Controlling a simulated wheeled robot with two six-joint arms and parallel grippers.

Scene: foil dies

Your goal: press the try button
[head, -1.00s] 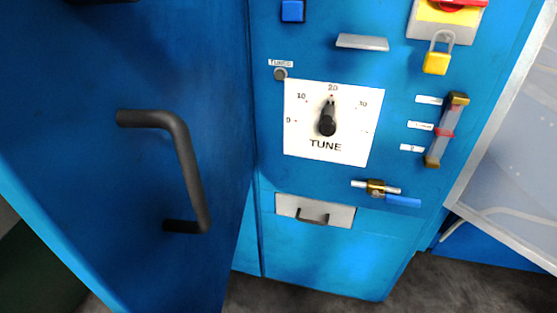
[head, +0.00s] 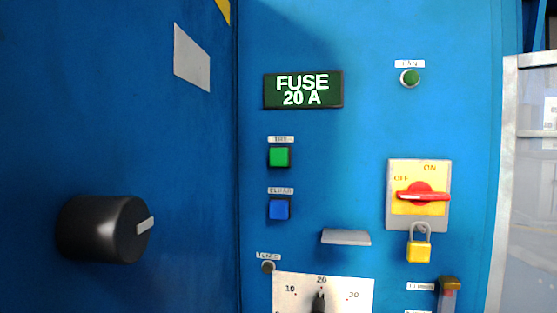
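A green square button (head: 279,157) sits on the blue panel under a small label (head: 281,139) that seems to read TRY, though the text is small. A blue square button (head: 279,209) is below it, under its own small label, which I cannot read surely. A dark display (head: 303,90) above the green button reads FUSE 20 A. Neither of my grippers is in view.
A red rotary switch (head: 423,195) on a yellow plate points at OFF, with a yellow padlock (head: 419,249) below. A round green lamp or button (head: 411,77) is at upper right. A door with a black knob (head: 103,229) stands at left. The tune dial (head: 319,298) is partly cut off.

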